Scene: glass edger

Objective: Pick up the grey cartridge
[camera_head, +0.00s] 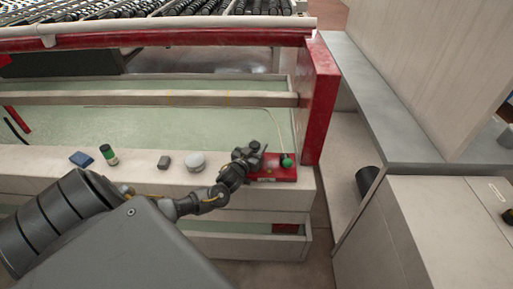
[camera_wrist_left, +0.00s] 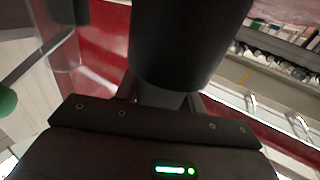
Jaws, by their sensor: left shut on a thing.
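The grey cartridge shows in the left wrist view as a large dark cylinder (camera_wrist_left: 185,45) between the fingers. My left gripper (camera_wrist_left: 165,98) is shut on it. In the head view my left gripper (camera_head: 248,155) is at the left end of a red block (camera_head: 272,174) on the pale ledge. The cartridge is hard to separate from the dark gripper there. I cannot tell whether it touches the red block. My right gripper is not in view.
A green knob (camera_head: 287,161) is on the red block. A red post (camera_head: 322,100) rises behind.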

